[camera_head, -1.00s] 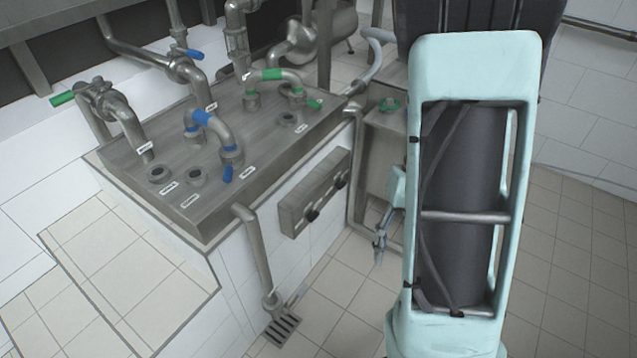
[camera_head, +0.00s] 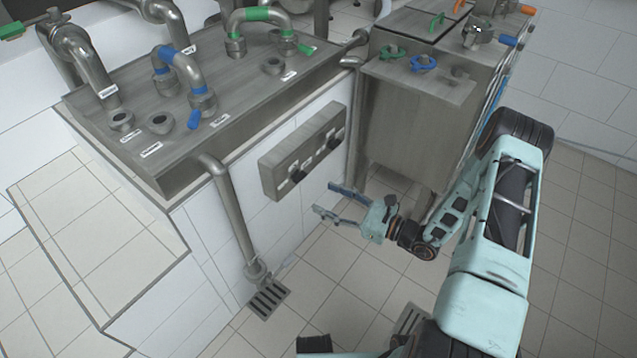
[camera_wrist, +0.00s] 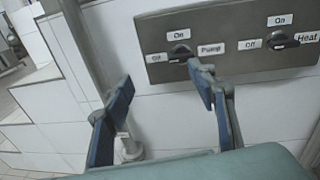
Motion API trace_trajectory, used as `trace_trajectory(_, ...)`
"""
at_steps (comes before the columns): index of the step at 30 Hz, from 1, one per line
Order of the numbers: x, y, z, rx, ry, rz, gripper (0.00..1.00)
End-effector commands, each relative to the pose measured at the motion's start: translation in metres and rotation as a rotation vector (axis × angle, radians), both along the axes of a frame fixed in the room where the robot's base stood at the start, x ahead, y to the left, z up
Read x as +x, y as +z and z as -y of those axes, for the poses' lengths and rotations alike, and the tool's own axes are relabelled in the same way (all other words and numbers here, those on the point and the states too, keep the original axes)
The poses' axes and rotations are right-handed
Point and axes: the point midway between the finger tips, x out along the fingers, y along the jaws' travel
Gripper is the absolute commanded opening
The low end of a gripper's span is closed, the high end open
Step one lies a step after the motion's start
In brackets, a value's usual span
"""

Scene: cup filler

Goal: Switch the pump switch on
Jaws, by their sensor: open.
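The pump switch is a black rotary knob (camera_wrist: 180,51) on a grey metal panel, with "On" above it, "Off" to its left and "Pump" to its right in the wrist view. It also shows in the head view as the left, nearer knob (camera_head: 297,175). Its exact pointing direction is hard to tell. My gripper (camera_head: 328,200) is open and empty, in front of the panel and apart from it. In the wrist view its fingertips (camera_wrist: 162,78) spread below the pump knob, and the right fingertip is close under it in the picture.
The heat switch (camera_wrist: 283,41) is on the same panel (camera_head: 302,152), to the right. A steel drain pipe (camera_head: 232,215) runs down left of the panel to a floor grate (camera_head: 266,300). A steel cabinet (camera_head: 412,120) stands to the right. The tiled floor before the panel is clear.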

Motion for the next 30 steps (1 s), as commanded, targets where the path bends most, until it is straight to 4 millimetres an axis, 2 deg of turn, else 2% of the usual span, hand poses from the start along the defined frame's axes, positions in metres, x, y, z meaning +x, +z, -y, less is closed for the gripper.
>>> trace_trajectory(2,0.009,-0.010,0.005,0.046,-0.065,-0.023,0.52)
trace_trajectory(8,0.022,-0.013,0.003,0.076,-0.111,-0.034,0.52)
trace_trajectory(21,0.068,-0.013,-0.059,0.073,-0.105,-0.031,0.52)
trace_trajectory(30,0.083,-0.012,-0.076,0.072,-0.108,-0.034,0.52)
